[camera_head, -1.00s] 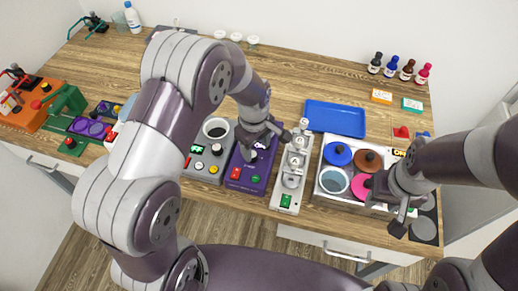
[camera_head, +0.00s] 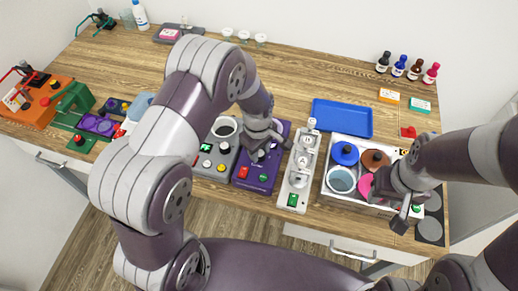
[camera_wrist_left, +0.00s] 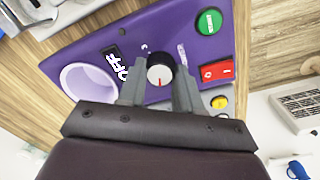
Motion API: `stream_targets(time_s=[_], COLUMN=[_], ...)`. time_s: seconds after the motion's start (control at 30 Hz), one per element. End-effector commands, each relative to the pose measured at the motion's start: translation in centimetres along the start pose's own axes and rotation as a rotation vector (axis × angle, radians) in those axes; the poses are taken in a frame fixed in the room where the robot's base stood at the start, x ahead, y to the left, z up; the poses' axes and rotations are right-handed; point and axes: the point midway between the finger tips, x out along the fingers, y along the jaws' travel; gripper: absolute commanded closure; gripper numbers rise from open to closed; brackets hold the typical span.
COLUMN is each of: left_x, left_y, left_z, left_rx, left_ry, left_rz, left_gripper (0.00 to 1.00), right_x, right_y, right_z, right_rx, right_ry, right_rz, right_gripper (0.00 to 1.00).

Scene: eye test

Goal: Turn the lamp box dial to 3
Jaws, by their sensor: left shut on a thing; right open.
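A purple box (camera_head: 265,182) stands on the bench; I take it for the lamp box. In the left wrist view the purple box (camera_wrist_left: 190,25) has a black dial with a light cap (camera_wrist_left: 160,70) and a red mark pointing down in the picture. Its display (camera_wrist_left: 116,62) reads OFF; the dial's numbers are not readable. My left gripper (camera_head: 258,157) is shut on the dial, its fingers (camera_wrist_left: 158,88) on either side; in the head view it hides the dial. My right gripper (camera_head: 403,218) is open and empty at the bench's front right.
A grey box with buttons (camera_head: 214,160) stands close left of the purple box, and a narrow pale device (camera_head: 298,175) close right. A blue tray (camera_head: 342,118) lies behind. A white box with coloured discs (camera_head: 345,195) is near my right gripper. Bare wood lies behind the boxes.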

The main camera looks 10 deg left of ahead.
Motion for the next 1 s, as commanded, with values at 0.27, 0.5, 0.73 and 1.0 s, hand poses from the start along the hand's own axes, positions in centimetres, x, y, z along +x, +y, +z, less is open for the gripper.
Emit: stream_targets(time_s=[0.27,0.5,0.73,1.0], left_x=[0.01,0.02,0.05,0.08], left_y=[-0.09,-0.12,-0.18,-0.25], left_z=[0.11,0.1,0.07,0.04], left_rx=[0.118,0.324,0.544,0.801], left_ry=[-0.007,-0.015,-0.024,-0.034], left_rz=[-0.004,-0.004,-0.004,-0.005], left_gripper=[0.96,0.96,0.96,0.96], right_x=[-0.03,0.0,0.11,0.31], right_y=[0.0,0.0,0.0,0.0], right_z=[-0.01,0.0,0.01,0.04], right_rx=[0.0,0.0,0.0,0.0], right_ry=[0.0,0.0,0.0,0.0], right_rz=[0.0,0.0,0.0,0.0], right_gripper=[0.57,0.57,0.57,0.57])
